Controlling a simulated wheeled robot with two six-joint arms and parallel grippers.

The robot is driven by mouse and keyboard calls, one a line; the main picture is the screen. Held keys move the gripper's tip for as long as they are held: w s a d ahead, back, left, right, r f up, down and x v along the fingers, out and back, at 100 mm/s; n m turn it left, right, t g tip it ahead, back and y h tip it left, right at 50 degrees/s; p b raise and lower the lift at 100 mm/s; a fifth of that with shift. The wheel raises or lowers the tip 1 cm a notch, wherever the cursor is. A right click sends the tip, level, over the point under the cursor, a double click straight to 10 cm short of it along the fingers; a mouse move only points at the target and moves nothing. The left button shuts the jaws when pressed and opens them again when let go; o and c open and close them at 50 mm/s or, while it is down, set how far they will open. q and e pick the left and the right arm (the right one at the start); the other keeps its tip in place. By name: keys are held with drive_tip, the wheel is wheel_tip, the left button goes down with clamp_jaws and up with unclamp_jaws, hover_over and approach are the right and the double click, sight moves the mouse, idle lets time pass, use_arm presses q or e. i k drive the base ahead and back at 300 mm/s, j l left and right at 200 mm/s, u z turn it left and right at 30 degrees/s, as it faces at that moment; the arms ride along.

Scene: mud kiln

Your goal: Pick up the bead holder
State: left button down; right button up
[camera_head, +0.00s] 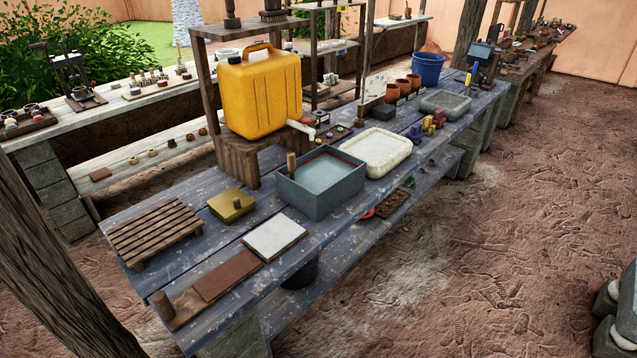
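I cannot tell for certain which thing is the bead holder. A small board with several upright pegs and little pieces (150,84) lies on the back-left bench. A shallow wooden tray with several small round things (27,122) lies at that bench's left end. A brown tray with small pieces (393,203) lies on the lower shelf of the blue worktable. All are small in the head view. Neither of my grippers is in view.
The blue worktable (190,205) holds a slatted rack (155,230), a yellow jerrycan (262,95) on a stand, a grey basin (322,182), a white tray (376,150) and a blue bucket (428,70). Bare earth floor (470,270) lies open in front.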

sight(415, 133)
drive_tip(key=i+l, duration=1.25)
drive_tip(key=l, duration=0.25)
